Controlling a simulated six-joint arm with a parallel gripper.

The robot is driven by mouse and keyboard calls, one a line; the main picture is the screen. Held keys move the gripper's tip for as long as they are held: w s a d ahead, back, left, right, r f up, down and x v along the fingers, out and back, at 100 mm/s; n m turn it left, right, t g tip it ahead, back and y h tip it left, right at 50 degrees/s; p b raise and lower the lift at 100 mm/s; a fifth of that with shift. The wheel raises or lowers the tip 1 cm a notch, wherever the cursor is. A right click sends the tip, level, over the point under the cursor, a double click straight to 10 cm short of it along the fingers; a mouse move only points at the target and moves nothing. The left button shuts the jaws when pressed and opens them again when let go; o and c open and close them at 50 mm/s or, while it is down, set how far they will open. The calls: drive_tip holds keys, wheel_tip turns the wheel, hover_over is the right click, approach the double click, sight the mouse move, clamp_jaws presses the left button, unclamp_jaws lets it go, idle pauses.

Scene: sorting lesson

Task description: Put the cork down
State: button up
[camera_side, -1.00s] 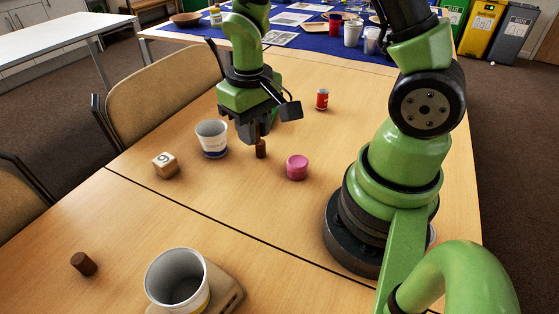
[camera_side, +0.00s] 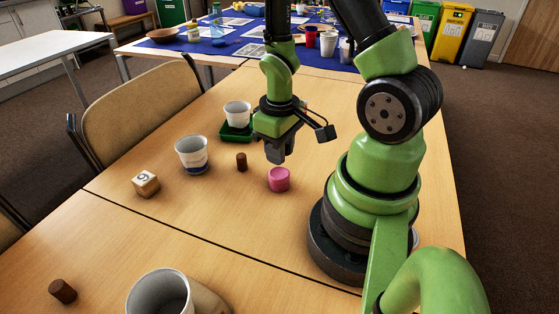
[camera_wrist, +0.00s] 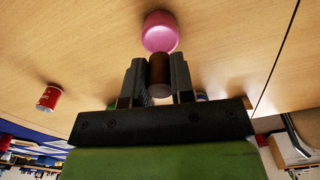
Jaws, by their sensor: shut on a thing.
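My gripper (camera_side: 276,155) is above the table, just behind and above the pink cylinder (camera_side: 279,180) in the side view. In the wrist view, my gripper (camera_wrist: 158,85) is shut on a dark brown cork (camera_wrist: 160,75), one finger on each side. The pink cylinder (camera_wrist: 160,32) shows beyond the cork's end. The held cork cannot be made out in the side view. Another brown cork-like cylinder (camera_side: 241,162) stands upright on the table to the gripper's left, and a similar one (camera_side: 63,291) is at the front left.
A blue-banded cup (camera_side: 192,156) and a numbered wooden block (camera_side: 146,183) are on the left. A white cup (camera_side: 237,112) stands on a green tray (camera_side: 229,135) behind. A larger cup (camera_side: 160,290) is in front. A red can (camera_wrist: 49,98) shows in the wrist view.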

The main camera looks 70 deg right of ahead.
drive_tip(key=shift+f, duration=1.55)
drive_tip(key=shift+f, duration=0.15)
drive_tip(key=o, duration=0.9)
wheel_tip(320, 180, up, 12)
drive_tip(key=shift+r, duration=0.1)
drive_tip(key=shift+s+a+r+m+t+y, duration=0.5)
drive_tip(key=shift+a+r+t, duration=0.7)
drive_tip(key=shift+a+r, duration=0.95)
drive_tip(key=shift+s+a+r+m+t+y, duration=0.15)
drive_tip(key=shift+s+a+r+t, duration=0.9)
drive_tip(key=shift+r, duration=1.75)
drive_tip(key=shift+s+a+r+m+t+y, duration=0.3)
drive_tip(key=shift+a+r+t, duration=1.05)
drive_tip(key=shift+a+r, duration=1)
